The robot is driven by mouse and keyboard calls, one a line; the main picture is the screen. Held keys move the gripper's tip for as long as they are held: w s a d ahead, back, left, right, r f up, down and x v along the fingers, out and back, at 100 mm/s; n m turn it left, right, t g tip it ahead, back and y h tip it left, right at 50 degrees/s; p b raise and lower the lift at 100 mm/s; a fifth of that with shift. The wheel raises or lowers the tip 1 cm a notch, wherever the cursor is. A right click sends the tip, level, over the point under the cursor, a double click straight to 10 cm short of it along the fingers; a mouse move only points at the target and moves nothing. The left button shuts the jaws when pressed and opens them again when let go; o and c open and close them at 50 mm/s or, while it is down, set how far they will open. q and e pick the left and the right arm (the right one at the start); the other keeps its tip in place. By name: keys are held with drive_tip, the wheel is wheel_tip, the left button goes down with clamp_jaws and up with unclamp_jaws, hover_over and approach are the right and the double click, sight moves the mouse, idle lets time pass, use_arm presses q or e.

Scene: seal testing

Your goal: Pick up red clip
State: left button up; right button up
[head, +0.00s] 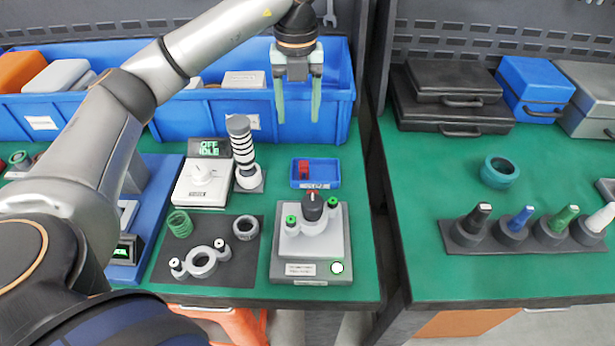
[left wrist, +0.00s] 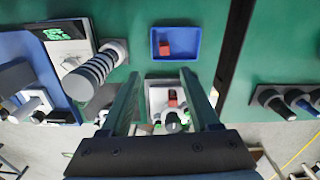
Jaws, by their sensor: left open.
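A small red clip (head: 304,171) lies in the left part of a small blue tray (head: 328,173) on the green bench. In the left wrist view the red clip (left wrist: 164,47) shows inside the blue tray (left wrist: 187,43). My left gripper (head: 297,110) points down above the bench, behind and above the tray in the head view. Its two fingers are apart with nothing between them; in the left wrist view the gripper (left wrist: 160,76) frames the device below the tray. My right gripper is not in view.
A grey device with a black knob (head: 313,206) stands just in front of the tray. A striped cylinder (head: 242,148) stands upright to its left, beside a white box reading "OFF IDLE" (head: 200,185). A large blue bin (head: 220,110) runs along the back.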

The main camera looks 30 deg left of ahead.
use_arm(q)
hover_over(304, 163)
drive_tip(key=f, duration=0.7)
drive_tip(key=shift+s+a+f, duration=0.15)
drive_tip(key=shift+a+f, duration=0.05)
drive_tip(key=shift+a, duration=0.2)
drive_tip(key=shift+d+f, duration=0.2)
drive_tip(key=shift+f, duration=1.25)
drive_tip(key=shift+d+f, duration=0.15)
drive_tip(key=shift+f, duration=1.25)
clamp_jaws()
